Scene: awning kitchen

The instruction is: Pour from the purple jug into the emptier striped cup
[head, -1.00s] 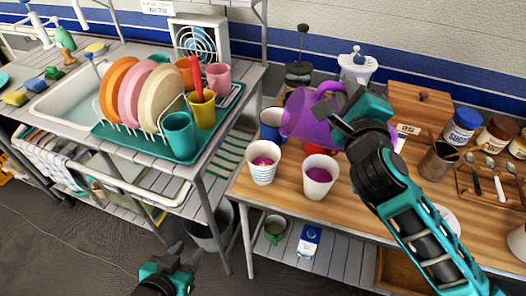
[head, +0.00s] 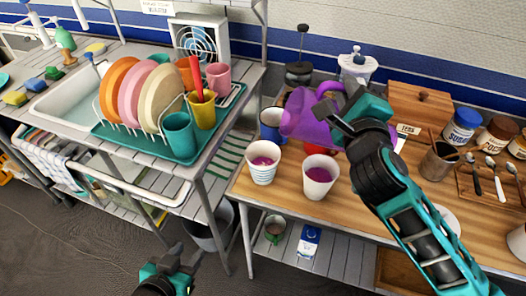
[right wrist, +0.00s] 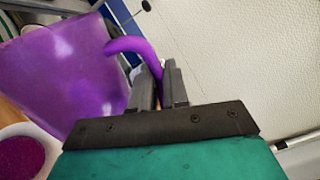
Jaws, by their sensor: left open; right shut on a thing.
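The purple jug (head: 308,122) is held tilted on its side above the table, its mouth end toward the left. My right gripper (head: 338,116) is shut on the jug's handle, which also shows in the right wrist view (right wrist: 140,50). The striped cup (head: 263,170) stands upright at the table's left, with purple contents visible. A second pale cup (head: 318,182) stands to its right, also with purple contents; its stripes are hard to make out. No stream shows from the jug. My left gripper (head: 168,275) is open and empty, low in front of the sink bench.
A blue mug (head: 271,128) stands behind the striped cup, and a red item (head: 318,149) lies partly hidden under the jug. A wooden box (head: 420,103), jars and a spoon tray (head: 480,182) fill the right. A dish rack (head: 200,150) stands left.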

